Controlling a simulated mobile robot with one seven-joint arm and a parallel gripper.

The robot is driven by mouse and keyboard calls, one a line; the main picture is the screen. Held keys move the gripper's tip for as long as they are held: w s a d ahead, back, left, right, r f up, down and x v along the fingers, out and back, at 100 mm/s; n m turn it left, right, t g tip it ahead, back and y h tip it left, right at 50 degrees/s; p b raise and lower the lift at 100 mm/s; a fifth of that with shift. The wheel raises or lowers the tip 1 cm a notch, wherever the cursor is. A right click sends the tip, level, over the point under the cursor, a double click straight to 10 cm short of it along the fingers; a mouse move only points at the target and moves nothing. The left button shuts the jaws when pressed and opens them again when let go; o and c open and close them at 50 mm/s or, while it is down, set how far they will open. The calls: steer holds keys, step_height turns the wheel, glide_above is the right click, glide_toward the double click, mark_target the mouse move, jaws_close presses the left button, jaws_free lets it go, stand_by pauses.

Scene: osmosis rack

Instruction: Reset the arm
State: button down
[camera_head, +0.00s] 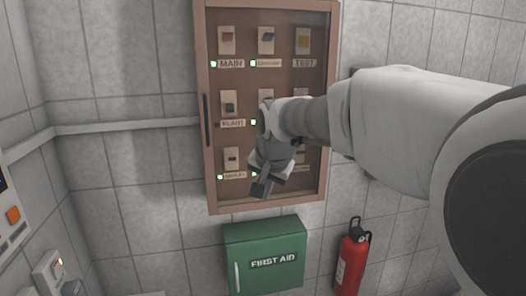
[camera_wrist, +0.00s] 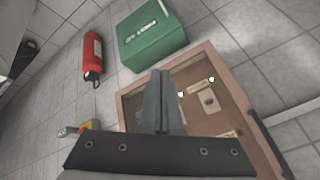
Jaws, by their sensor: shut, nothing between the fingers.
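My gripper (camera_head: 262,186) is in front of the lower part of a brown-framed switch cabinet (camera_head: 211,150) on the tiled wall. Its fingers are shut with nothing between them and point down and slightly left in the head view. My arm reaches in from the right and hides some of the switches in the middle and lower right. In the wrist view, the shut fingers (camera_wrist: 161,85) stand in front of the cabinet frame (camera_wrist: 133,107). I cannot tell whether they touch the cabinet.
A green first aid box (camera_head: 266,256) hangs below the cabinet. A red fire extinguisher (camera_head: 351,262) is at its right. A panel with an orange button (camera_head: 13,215) is at the far left. A pale rail (camera_head: 125,127) crosses the left wall. The wall left of the cabinet has free room.

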steer(key=s+d+f+n, duration=0.1)
steer(key=s+d, duration=0.3)
steer(key=s, duration=0.5)
steer(key=s+d+f+n+h, duration=0.1)
steer(key=s+d+f+n, duration=0.1)
steer(key=s+d, duration=0.3)
steer(key=s+d+f+n, duration=0.1)
steer(key=s+d, duration=0.4)
steer(key=s, duration=0.8)
steer(key=shift+s+f+n+g, duration=0.3)
steer(key=shift+f, duration=0.4)
